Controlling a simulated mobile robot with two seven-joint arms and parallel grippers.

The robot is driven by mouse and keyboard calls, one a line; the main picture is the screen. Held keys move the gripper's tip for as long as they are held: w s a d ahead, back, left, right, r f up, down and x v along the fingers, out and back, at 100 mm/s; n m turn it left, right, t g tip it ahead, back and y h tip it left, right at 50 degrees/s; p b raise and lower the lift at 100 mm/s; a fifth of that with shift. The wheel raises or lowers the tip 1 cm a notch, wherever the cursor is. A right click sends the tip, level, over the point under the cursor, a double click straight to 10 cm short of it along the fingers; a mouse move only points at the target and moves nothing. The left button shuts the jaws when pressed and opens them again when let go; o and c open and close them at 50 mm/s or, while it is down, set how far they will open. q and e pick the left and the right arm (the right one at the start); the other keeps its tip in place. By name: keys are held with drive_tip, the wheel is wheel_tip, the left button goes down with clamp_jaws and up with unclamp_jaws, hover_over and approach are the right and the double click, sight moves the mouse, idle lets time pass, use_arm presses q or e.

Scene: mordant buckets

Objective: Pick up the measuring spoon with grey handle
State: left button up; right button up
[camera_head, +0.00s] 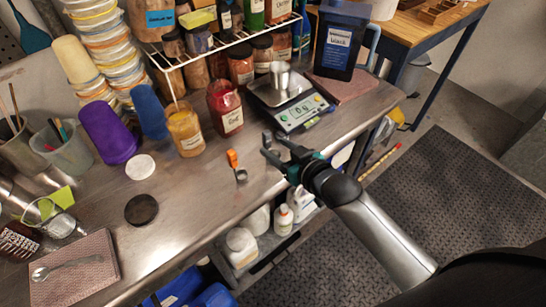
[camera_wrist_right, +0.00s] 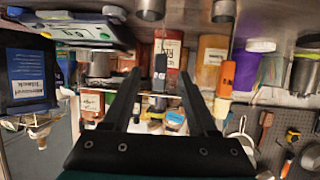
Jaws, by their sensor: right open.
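The measuring spoon with grey handle (camera_head: 267,139) is at the front part of the steel bench, partly hidden by my right gripper (camera_head: 272,146). In the wrist view its dark grey handle (camera_wrist_right: 160,72) shows in the gap between the two fingers, with a metal cup above it in that upside-down picture. My right gripper is open, its fingers reaching in from the bench's front edge. I cannot tell whether the handle is truly between the fingertips or beyond them. A second measuring spoon with orange handle (camera_head: 233,158) stands to the left. My left gripper is not in view.
A yellow jar (camera_head: 185,130), a red jar (camera_head: 225,108) and a scale (camera_head: 292,102) bearing a metal cup stand behind the spoons. A black disc (camera_head: 141,210) and a pink tile (camera_head: 75,272) are to the left. The bench between disc and orange spoon is clear.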

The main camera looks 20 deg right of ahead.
sight(269, 143)
drive_tip(key=shift+b+x, duration=0.3)
drive_tip(key=shift+x, duration=2.4)
drive_tip(key=shift+r, duration=0.15)
clamp_jaws()
